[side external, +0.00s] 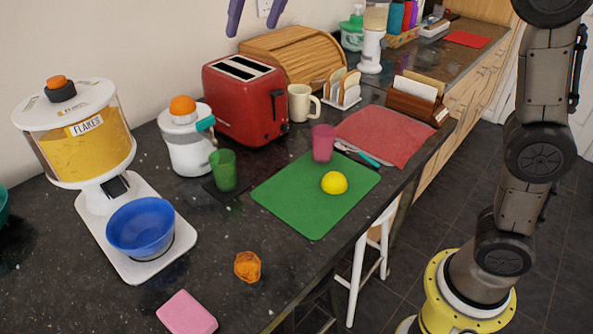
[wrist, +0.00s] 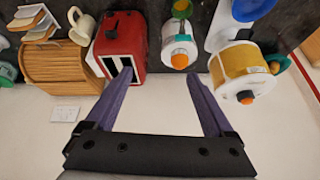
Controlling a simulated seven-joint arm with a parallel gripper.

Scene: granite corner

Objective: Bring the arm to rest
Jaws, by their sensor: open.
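My gripper (wrist: 165,95) is open, with its two purple fingers spread wide and nothing between them in the wrist view. In the side external view, only the purple fingertips (side external: 242,10) show at the top edge, high above the counter and in front of the wall. The rest of the gripper is out of that view. My gripper touches nothing that I can see.
Below on the dark counter stand a red toaster (side external: 245,98), a white juicer (side external: 187,140), a flakes dispenser (side external: 78,135) with a blue bowl (side external: 141,228), and a wooden bread box (side external: 297,54). A green mat (side external: 290,210) holds a lemon (side external: 334,183). The air around my gripper looks clear.

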